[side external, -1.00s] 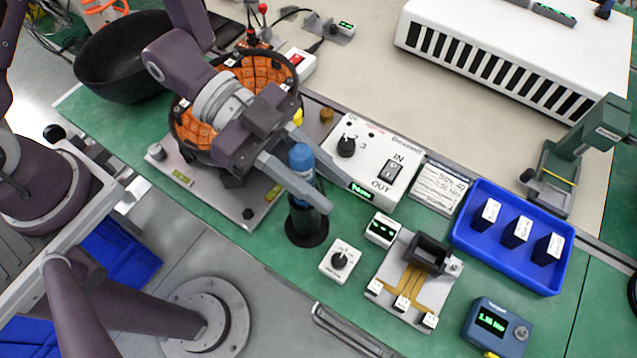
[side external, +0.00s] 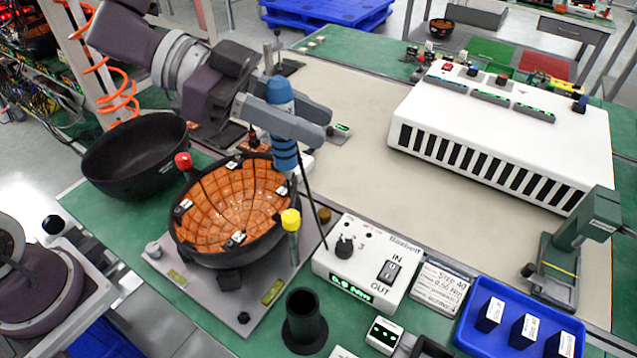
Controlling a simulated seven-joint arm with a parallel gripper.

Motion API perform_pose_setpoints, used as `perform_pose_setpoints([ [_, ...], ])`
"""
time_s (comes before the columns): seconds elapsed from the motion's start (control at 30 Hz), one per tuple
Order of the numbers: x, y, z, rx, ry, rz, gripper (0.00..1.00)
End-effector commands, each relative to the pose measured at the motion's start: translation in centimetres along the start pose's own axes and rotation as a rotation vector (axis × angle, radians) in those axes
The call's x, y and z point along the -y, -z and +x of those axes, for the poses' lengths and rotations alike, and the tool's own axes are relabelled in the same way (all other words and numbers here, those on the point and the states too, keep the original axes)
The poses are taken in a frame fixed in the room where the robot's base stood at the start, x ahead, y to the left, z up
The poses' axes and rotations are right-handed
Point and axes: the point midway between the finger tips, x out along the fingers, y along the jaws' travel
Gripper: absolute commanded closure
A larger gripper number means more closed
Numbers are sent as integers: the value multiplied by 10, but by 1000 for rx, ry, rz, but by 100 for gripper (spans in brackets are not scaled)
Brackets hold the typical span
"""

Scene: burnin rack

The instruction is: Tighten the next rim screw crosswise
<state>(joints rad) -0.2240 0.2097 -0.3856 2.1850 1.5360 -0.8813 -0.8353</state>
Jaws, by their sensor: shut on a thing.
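My gripper (side external: 312,125) is shut on a blue screwdriver (side external: 284,155) and holds it upright in the air, over the far right rim of the bowl. The bowl (side external: 190,250) is black outside and lined with orange tiles; white-marked clips (side external: 238,239) sit around its rim. It stands on a grey plate (side external: 240,320). A thin dark line runs down from near the screwdriver towards the white control box; I cannot tell whether it is a shaft or a cable. The screwdriver's tip and the screw heads are not clear. The black holder (side external: 304,325) stands empty in front.
A red-topped post (side external: 183,161) and a yellow-topped post (side external: 291,221) stand beside the bowl. The white control box (side external: 368,268) is to the right, with a blue tray (side external: 470,335) beyond. Another black bowl (side external: 135,160) sits at left. The beige bench top (side external: 350,170) is mostly clear.

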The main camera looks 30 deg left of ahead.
Motion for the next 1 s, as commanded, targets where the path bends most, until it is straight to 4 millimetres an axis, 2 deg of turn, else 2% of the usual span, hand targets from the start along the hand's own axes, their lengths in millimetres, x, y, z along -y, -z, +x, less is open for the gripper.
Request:
perform_pose_setpoints([
  [0.03, 26, -7, -14, 0, 72, -30, 100],
  [0.1, 61, -18, -38, 0, 174, -72, 100],
  [0.2, 103, -35, -74, 0, 311, -127, 100],
  [0.33, 138, -54, -114, 3, 440, -179, 100],
  [0.4, 148, -61, -128, 3, 483, -197, 100],
  [0.53, 156, -66, -140, 4, 521, -213, 100],
  [0.87, 156, -68, -141, 4, 520, -214, 100],
  [1.0, 156, -78, -136, 3, 518, -217, 100],
])
